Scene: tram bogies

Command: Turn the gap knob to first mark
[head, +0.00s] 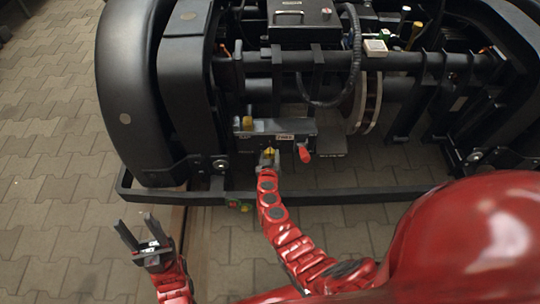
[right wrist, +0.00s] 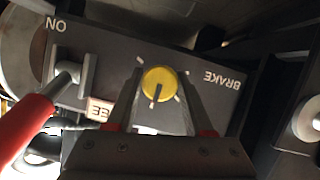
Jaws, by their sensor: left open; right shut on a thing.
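The yellow round knob (right wrist: 158,84) sits on a dark panel, with short white marks around it and a black pointer line directed down in the right wrist view. I take it to be the gap knob; in the head view it shows small (head: 268,152) at the front of the bogie. My right gripper (right wrist: 160,100) has a finger on each side of the knob and is shut on it; it also shows in the head view (head: 267,156).
A red-handled lever (right wrist: 28,130) is left of the knob; its red handle shows right of my right gripper in the head view (head: 304,153). The panel (right wrist: 115,68) reads BRAKE and ON, upside down. A black frame bar (head: 340,196) runs along the front.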

